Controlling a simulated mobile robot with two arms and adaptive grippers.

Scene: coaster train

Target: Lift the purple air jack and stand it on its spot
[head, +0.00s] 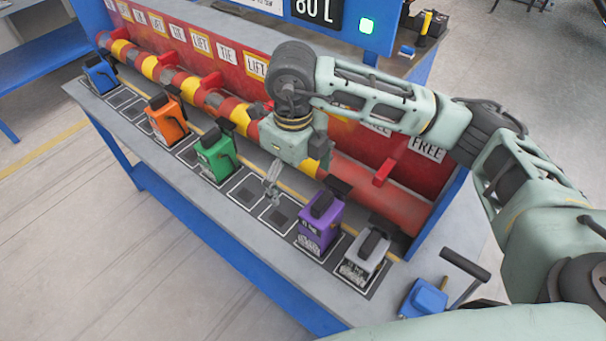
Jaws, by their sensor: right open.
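The purple air jack (319,222) stands upright on the grey bench, over a dark square with a white outline, left of a grey-white jack. It has a black top and a label on its front. Empty dark squares (279,217) with white outlines lie between it and the green jack. The frame does not show which square is its own spot. My right gripper (270,192) hangs open and empty above these squares, left of the purple jack and apart from it. My left gripper is out of view.
A green jack (214,156), an orange jack (168,120), a blue jack (100,75) and a grey-white jack (362,255) stand along the bench. A red and yellow banded tube (240,113) runs behind them. A blue block with a black handle (425,298) is at the right.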

